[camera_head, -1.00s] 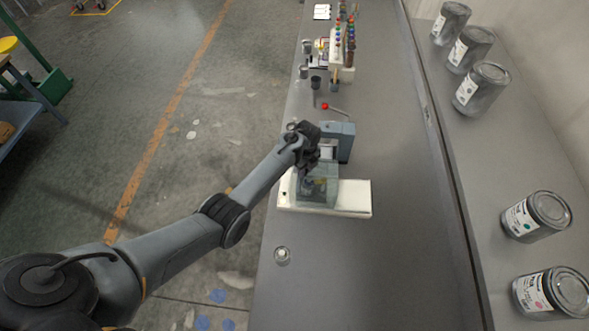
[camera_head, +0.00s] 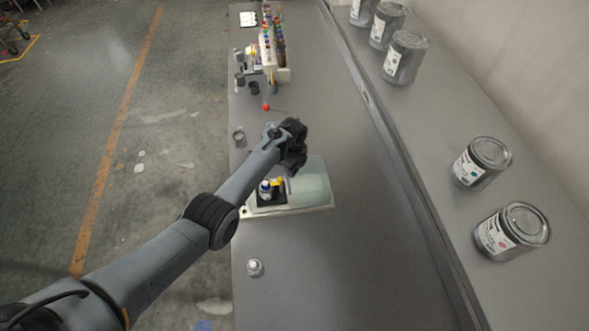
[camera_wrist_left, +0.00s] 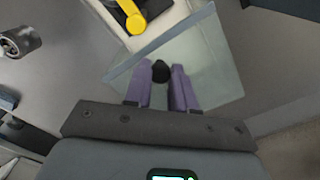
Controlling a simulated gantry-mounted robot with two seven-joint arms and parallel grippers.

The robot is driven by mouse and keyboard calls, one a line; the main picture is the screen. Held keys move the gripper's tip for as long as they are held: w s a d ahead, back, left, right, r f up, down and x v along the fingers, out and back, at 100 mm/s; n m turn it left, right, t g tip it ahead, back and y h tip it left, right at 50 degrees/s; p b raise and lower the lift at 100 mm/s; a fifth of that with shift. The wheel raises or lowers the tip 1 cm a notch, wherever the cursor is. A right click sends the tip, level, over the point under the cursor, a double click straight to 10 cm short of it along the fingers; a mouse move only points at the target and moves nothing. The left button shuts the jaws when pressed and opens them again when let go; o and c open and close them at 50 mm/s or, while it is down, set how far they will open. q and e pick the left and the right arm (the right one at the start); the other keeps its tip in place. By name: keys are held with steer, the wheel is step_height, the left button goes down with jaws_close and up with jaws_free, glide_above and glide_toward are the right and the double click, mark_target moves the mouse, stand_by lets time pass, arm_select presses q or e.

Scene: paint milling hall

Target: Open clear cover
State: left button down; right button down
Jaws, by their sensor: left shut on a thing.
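The clear cover (camera_head: 314,186) is a see-through greenish box-shaped piece on the white base (camera_head: 320,208). It leans over to the right, and the yellow and black device (camera_head: 277,183) beside it is exposed on the left. My left gripper (camera_head: 294,171) is at the cover's upper left, partly hidden by its own wrist. In the left wrist view, its purple fingers (camera_wrist_left: 160,80) are shut on a black knob (camera_wrist_left: 160,71) on the clear cover (camera_wrist_left: 205,60). The yellow part (camera_wrist_left: 136,16) shows above. My right gripper is not in view.
Paint cans (camera_head: 482,162) stand on the ledge at the right. A small container (camera_head: 254,267) sits near the bench's front left edge. A rack of coloured bottles (camera_head: 268,50) and a red-knobbed lever (camera_head: 266,107) are farther back. The bench right of the cover is clear.

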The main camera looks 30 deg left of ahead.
arm_select(q)
steer(key=c, duration=0.9)
jaws_free()
steer(key=shift+c, duration=0.2)
steer(key=shift+r, duration=0.15)
steer(key=shift+r, duration=0.25)
step_height(320, 180, up, 10)
